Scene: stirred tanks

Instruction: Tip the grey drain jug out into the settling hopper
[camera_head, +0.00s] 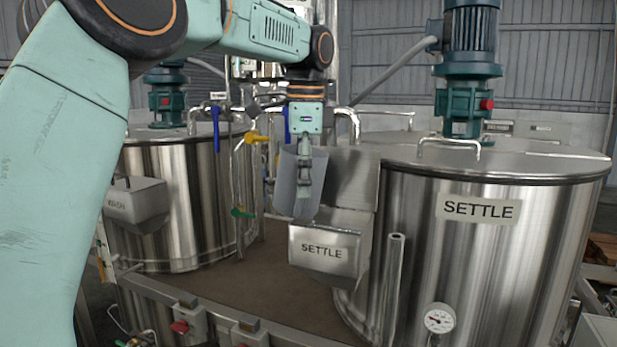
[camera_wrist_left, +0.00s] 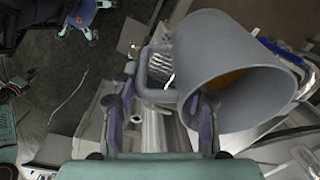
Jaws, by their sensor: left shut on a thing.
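The grey drain jug (camera_head: 286,184) hangs over the settling hopper (camera_head: 322,268), a steel box labelled SETTLE, a little left of its middle. My left gripper (camera_head: 305,165) is shut on the jug from above. The left wrist view shows the jug (camera_wrist_left: 222,45) large, its handle (camera_wrist_left: 146,75) between the fingers of the left gripper (camera_wrist_left: 162,108). The jug's mouth faces lower right there, with something orange-brown inside. In the head view the jug looks slightly tilted; no stream shows. The hopper's inside is hidden. My right gripper is not in view.
The settling tank (camera_head: 470,260) with its SETTLE plate stands at the right. Another tank (camera_head: 180,200) with a labelled hopper (camera_head: 135,200) stands at the left. Pipes and a yellow valve handle (camera_head: 257,137) are close behind the jug. A vertical pipe (camera_head: 392,285) stands right of the hopper.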

